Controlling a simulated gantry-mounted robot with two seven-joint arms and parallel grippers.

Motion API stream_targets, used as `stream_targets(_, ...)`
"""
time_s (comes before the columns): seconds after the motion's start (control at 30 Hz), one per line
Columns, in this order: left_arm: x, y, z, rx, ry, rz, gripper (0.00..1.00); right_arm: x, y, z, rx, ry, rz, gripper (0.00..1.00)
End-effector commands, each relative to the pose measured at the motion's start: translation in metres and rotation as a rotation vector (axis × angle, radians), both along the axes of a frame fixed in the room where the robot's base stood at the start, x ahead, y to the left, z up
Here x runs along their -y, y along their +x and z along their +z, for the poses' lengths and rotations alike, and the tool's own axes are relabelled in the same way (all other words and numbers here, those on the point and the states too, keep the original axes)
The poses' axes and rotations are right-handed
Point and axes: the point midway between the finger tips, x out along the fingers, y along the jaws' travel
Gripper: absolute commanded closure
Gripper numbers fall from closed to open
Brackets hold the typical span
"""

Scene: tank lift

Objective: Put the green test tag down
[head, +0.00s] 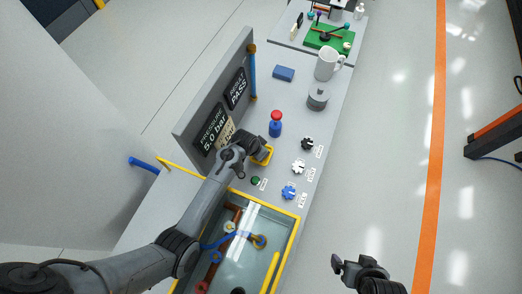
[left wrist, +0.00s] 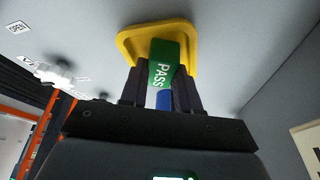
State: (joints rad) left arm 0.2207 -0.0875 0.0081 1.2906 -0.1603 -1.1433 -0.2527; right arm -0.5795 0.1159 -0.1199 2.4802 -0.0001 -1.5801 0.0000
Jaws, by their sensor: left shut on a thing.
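The green test tag (left wrist: 166,62), marked PASS, stands between the fingers of my left gripper (left wrist: 160,88) in the left wrist view. The gripper is shut on it. A blue part (left wrist: 164,99) shows at the tag's near end, between the fingers. A yellow tray (left wrist: 180,30) lies right behind the tag; I cannot tell whether they touch. In the head view, my left gripper (head: 258,150) is over the yellow tray (head: 268,156) on the grey bench, and it hides the tag. My right gripper (head: 352,267) is off the bench at the lower right, open and empty.
A water tank (head: 296,236) with a yellow rim is at the bench's near end. A red-topped blue bottle-like thing (head: 275,125), black (head: 307,143), white (head: 298,167) and blue (head: 289,192) knobs surround the tray. A panel (head: 190,128) with displays stands left.

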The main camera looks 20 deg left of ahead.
Motion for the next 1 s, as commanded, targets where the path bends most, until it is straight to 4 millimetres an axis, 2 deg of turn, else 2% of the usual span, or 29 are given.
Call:
stream_targets(0.2,0.0,0.0,-0.003,-0.001,0.0,0.0,1.0,0.0,0.0,-0.001,-0.001,0.001,-0.001,0.0)
stream_targets(0.23,0.0,0.0,-0.003,-0.001,0.0,0.0,0.68,0.0,0.0,-0.001,-0.001,0.001,-0.001,0.0)
stream_targets(0.3,0.0,0.0,-0.003,0.0,0.0,0.0,0.59,0.0,0.0,-0.001,-0.001,0.001,-0.001,0.0)
stream_targets(0.67,0.0,-0.001,0.003,0.0,0.0,0.0,0.59,0.001,-0.001,0.001,-0.001,-0.005,0.004,0.0)
stream_targets(0.77,-0.002,-0.005,0.013,0.0,0.0,0.001,0.59,0.002,-0.001,0.003,-0.002,-0.009,0.006,0.0)
stream_targets(1.0,-0.008,-0.019,0.053,0.002,-0.001,0.002,0.59,0.002,-0.001,0.012,-0.002,-0.009,0.006,0.0)
